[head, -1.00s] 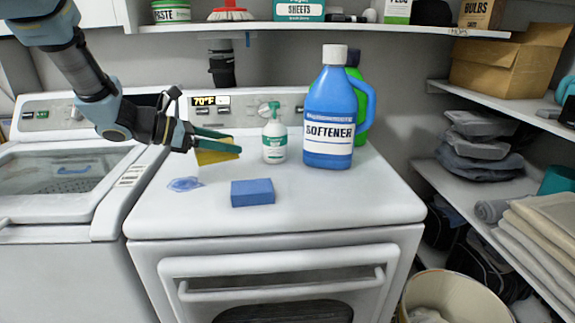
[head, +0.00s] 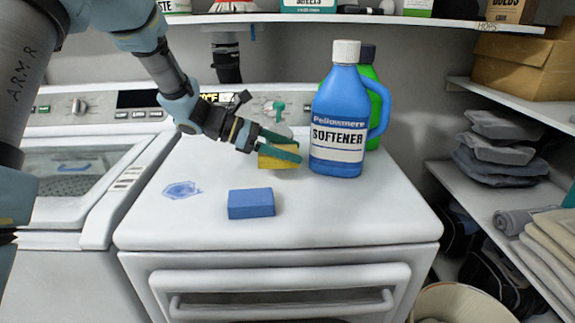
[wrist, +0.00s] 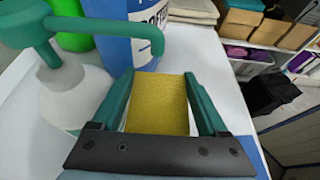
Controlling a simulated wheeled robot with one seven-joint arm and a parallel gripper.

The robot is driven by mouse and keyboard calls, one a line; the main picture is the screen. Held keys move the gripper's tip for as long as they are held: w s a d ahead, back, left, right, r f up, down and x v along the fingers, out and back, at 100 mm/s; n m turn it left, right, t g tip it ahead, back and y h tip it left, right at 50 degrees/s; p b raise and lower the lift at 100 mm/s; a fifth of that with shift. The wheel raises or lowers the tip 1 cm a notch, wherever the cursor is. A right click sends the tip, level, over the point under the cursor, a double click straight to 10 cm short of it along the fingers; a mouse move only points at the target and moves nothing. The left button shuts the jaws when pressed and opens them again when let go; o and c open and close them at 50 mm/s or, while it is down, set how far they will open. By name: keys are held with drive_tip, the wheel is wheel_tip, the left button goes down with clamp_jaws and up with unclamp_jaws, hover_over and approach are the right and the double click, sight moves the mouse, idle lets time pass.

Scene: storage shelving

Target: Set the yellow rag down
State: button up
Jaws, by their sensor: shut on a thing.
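The yellow rag (head: 276,162) is a flat yellow block-like piece held between the green fingers of my gripper (head: 285,150). In the wrist view the rag (wrist: 160,102) fills the space between the two fingers of my gripper (wrist: 160,98).
The dryer's front right is clear.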

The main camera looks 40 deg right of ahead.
sight(288, 166)
drive_tip(key=shift+f+p, duration=0.55)
drive_tip(key=shift+f, duration=1.8)
drive_tip(key=shift+f, duration=0.15)
drive_tip(key=o, duration=1.1)
drive_tip(key=shift+c, duration=0.2)
drive_tip(key=shift+w+a+r, duration=0.1)
drive_tip(key=shift+r, duration=0.15)
drive_tip(key=b+v, duration=0.3)
drive_tip(key=v, duration=0.8)
drive_tip(key=shift+w+a+r, duration=0.1)
drive_tip(key=shift+w+a, duration=0.15)
drive_tip(key=shift+a, duration=0.05)
